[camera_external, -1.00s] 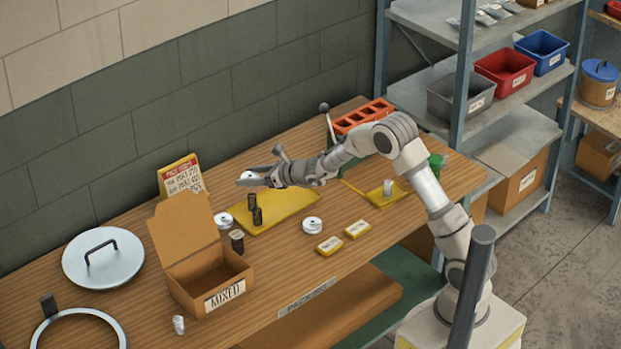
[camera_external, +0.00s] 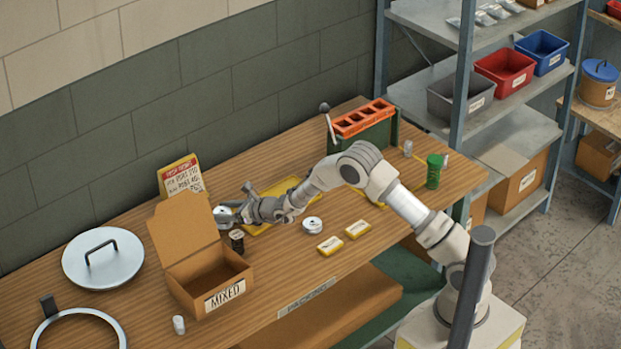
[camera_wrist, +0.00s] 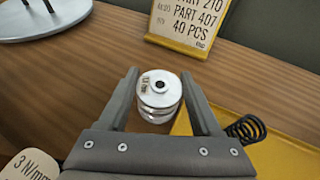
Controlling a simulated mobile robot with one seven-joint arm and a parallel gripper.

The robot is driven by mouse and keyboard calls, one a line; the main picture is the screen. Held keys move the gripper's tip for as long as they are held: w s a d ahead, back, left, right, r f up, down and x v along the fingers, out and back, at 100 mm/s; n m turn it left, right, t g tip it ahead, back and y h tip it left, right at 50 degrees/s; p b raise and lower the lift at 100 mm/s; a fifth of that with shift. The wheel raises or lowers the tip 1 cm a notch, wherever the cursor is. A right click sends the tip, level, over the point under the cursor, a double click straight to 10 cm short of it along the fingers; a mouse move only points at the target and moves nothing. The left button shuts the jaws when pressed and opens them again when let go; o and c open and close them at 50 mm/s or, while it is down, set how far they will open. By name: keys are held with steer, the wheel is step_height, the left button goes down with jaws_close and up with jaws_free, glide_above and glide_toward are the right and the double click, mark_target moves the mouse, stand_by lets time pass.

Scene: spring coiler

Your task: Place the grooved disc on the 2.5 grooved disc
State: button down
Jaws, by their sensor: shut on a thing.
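My gripper (camera_wrist: 159,76) is shut on a silver grooved disc (camera_wrist: 158,88), with one grey finger on each side of it. The disc has a dark centre hole and a small printed mark that I cannot read surely. A second silver disc-like part (camera_wrist: 156,117) shows right below it, mostly covered; I cannot tell whether the two touch or what its label says. In the external view my gripper (camera_external: 232,209) is low over the table, left of the yellow mat, with the held disc (camera_external: 222,211) at its tip. Another grooved disc (camera_external: 312,225) lies apart on the table.
A sign (camera_external: 182,176) stands behind the gripper. The open MIXED box (camera_external: 189,279) is at the front left, with a dark spring (camera_external: 237,240) beside it. A dark spring (camera_wrist: 246,128) is at the yellow mat (camera_wrist: 272,157). The round metal lid (camera_external: 103,265) lies left.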

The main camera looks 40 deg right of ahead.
steer(key=shift+f+b, duration=0.1)
steer(key=shift+b, duration=0.2)
steer(key=shift+c, duration=0.3)
jaws_free()
steer(key=shift+s+d+r+p, duration=0.1)
steer(key=shift+r+p, duration=0.15)
steer(key=shift+p, duration=0.1)
steer(key=v, duration=1.1)
steer(key=shift+s+d+r, duration=0.1)
steer(key=shift+s+d, duration=0.05)
steer(key=shift+s, duration=0.15)
